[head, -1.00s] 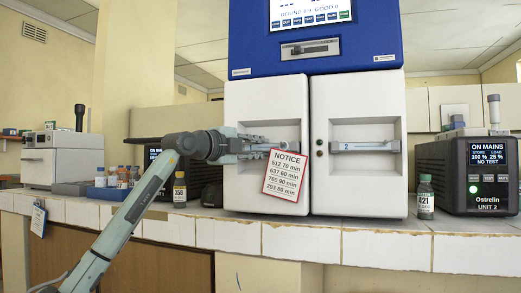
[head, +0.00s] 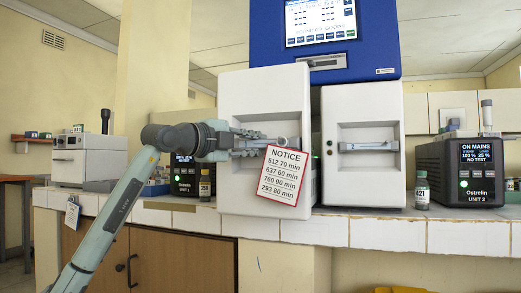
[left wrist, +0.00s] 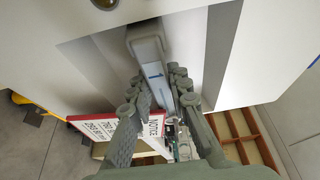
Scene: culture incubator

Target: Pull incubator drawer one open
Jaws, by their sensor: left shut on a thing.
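The left white drawer (head: 250,92) of the incubator stands out in front of the blue housing (head: 378,45) and the right drawer. My left gripper (head: 268,144) is shut on its horizontal handle (head: 292,142). In the left wrist view, the fingers of the left gripper (left wrist: 165,92) lie on both sides of the grey handle bar (left wrist: 148,45). A red-edged notice card (head: 283,175) hangs at the handle; it also shows in the left wrist view (left wrist: 98,126). My right gripper is not in view.
The right drawer (head: 369,108), with a handle marked 2, sits flush. A small bottle (head: 421,190) and a black power unit (head: 470,165) stand to its right on the tiled bench (head: 390,236). Another bottle (head: 205,186) stands left of the pulled drawer.

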